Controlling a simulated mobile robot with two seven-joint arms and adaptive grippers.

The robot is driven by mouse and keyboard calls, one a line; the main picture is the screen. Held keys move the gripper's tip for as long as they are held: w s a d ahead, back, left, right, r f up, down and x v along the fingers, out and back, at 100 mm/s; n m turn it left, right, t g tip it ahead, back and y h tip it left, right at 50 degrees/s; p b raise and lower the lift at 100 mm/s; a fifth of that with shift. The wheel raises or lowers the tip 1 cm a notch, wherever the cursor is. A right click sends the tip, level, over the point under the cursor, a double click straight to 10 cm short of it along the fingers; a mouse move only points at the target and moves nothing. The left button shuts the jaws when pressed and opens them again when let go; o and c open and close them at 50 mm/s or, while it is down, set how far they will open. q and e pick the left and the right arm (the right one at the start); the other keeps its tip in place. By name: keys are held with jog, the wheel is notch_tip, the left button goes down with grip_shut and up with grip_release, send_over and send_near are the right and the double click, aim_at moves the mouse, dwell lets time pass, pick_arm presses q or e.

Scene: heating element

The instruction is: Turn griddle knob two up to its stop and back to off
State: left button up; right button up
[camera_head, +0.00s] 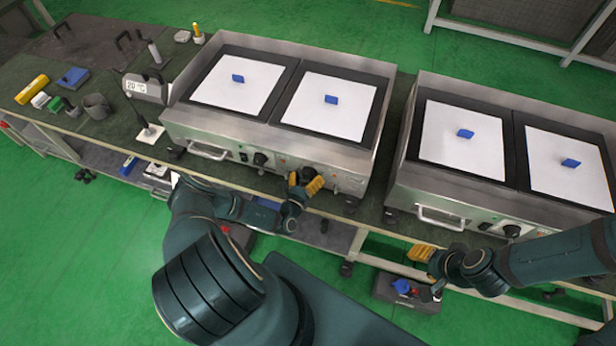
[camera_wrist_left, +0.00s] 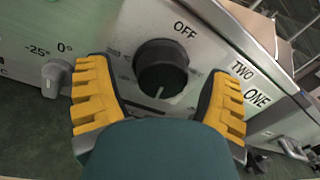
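The left griddle (camera_head: 150,122) has two white plates, each with a blue block. A dark round knob (camera_wrist_left: 160,66) sits on its front panel, with "OFF" printed above it and "TWO" and "ONE" to its right. A pale line on the knob points down, away from "OFF".
A second griddle (camera_head: 452,192) stands to the right, with a handle (camera_head: 441,218) on its front. A small grey lever (camera_wrist_left: 55,77) lies left of the knob. A toolbox (camera_head: 405,297) is below my right gripper.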

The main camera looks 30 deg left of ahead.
pick_arm(q)
jog(key=shift+s, duration=0.1)
jog(key=s+d, duration=0.2)
jog(key=s, duration=0.9)
jog(key=shift+s, duration=0.35)
jog(key=shift+f, duration=0.1)
